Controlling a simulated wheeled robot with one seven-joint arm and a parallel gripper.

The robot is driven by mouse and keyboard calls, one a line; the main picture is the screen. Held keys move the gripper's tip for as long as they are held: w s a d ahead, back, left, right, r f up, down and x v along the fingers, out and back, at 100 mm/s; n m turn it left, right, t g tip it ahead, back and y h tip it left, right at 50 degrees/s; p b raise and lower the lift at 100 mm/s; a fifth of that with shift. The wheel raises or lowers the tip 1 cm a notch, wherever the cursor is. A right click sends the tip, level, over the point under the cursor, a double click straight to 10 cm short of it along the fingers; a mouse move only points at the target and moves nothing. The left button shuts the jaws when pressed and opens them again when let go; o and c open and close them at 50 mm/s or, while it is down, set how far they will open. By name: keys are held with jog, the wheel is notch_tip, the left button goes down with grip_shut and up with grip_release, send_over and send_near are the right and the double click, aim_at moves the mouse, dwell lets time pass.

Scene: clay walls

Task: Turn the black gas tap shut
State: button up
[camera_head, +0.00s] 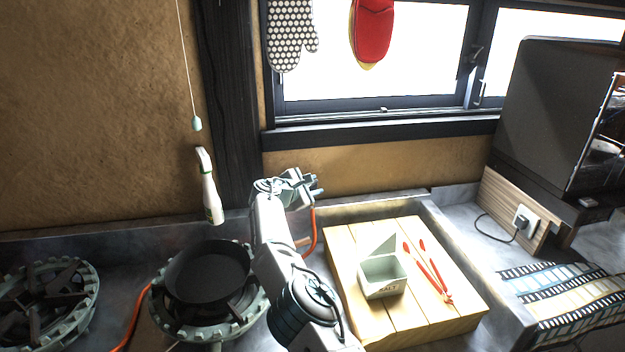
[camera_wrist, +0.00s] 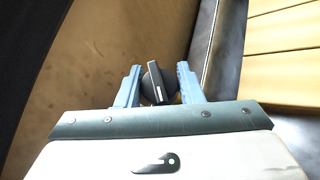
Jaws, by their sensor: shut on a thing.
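The black gas tap (camera_wrist: 154,78) shows in the wrist view as a dark knob with a raised grip that has a pale stripe. The grip stands close to upright in that picture, leaning slightly. My gripper (camera_wrist: 157,73) has one blue finger on each side of the tap and is shut on it. In the head view my gripper (camera_head: 316,188) is at the wall below the window, above an orange hose (camera_head: 311,236). The tap cannot be made out there, behind my gripper.
A wooden board (camera_head: 343,256) with an open salt box (camera_head: 383,276) and red tongs (camera_head: 430,270) lies right of my arm. A black pan (camera_head: 208,272) sits on a burner to the left. A spray bottle (camera_head: 209,190) is by the dark post.

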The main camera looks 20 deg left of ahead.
jog(key=shift+r, duration=0.1)
dwell(0.4)
jog(key=o, duration=1)
jog(key=shift+c, duration=0.2)
jog(key=b+v, duration=0.3)
jog(key=v, duration=1)
jog(key=shift+s+a, duration=0.2)
jog(key=shift+s, duration=0.15)
jog(key=shift+r, duration=0.1)
